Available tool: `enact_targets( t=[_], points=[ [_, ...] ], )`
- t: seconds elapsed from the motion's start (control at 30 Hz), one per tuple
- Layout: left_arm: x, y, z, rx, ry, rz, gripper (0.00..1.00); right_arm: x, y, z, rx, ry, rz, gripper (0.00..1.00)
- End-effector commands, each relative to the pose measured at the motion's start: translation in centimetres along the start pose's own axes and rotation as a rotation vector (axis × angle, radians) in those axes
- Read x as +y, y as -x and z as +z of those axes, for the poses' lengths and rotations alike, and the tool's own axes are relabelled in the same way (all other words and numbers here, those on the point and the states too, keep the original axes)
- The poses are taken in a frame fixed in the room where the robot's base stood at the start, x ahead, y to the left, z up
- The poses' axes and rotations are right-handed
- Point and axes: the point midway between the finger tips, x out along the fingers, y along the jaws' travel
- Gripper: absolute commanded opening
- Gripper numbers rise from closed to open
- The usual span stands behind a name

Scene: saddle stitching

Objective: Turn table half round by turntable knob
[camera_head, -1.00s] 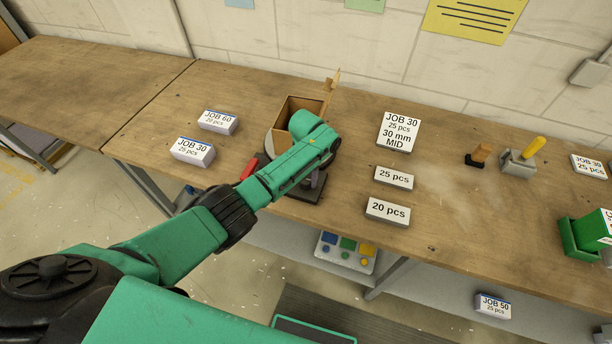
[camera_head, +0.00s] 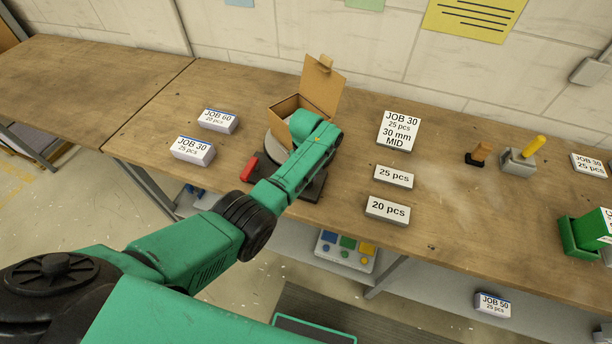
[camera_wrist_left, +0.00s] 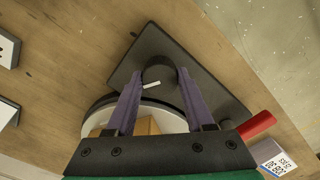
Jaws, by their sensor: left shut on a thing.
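The turntable's round grey disc (camera_head: 277,145) sits on a dark base plate (camera_head: 313,189) on the bench. An open cardboard box (camera_head: 284,107) stands on the disc with its lid raised at the back. In the left wrist view, the dark turntable knob (camera_wrist_left: 159,70) with a white mark stands between the purple fingers of my left gripper (camera_wrist_left: 160,76), which is shut on it. The disc rim (camera_wrist_left: 97,122) and part of the box (camera_wrist_left: 146,126) show beneath the gripper. In the head view my forearm hides the knob and fingers. My right gripper is not in view.
A red handle (camera_head: 249,168) sticks out at the base's left. JOB 60 (camera_head: 216,122) and JOB 30 (camera_head: 192,150) blocks lie left. The 25 pcs (camera_head: 393,178) and 20 pcs (camera_head: 387,210) blocks and a JOB 30 sign (camera_head: 398,131) lie right. The far left bench is clear.

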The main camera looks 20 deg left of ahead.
Motion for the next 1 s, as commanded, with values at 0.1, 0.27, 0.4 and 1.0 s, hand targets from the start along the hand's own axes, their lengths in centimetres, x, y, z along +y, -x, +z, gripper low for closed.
enact_targets(
  t=[0.1, 0.27, 0.4, 1.0],
  points=[
    [0.21, 0.36, -0.24, 0.008, 0.108, 0.007, 0.00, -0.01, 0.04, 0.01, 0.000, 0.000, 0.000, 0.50],
    [0.19, 0.36, -0.25, 0.008, 0.248, 0.007, 0.00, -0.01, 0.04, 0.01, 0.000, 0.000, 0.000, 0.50],
    [0.16, 0.37, -0.28, 0.008, 0.352, 0.007, 0.00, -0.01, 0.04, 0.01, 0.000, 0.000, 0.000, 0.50],
    [0.14, 0.41, -0.37, 0.011, 0.528, 0.008, 0.00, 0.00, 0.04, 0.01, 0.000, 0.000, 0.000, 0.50]
  ],
)
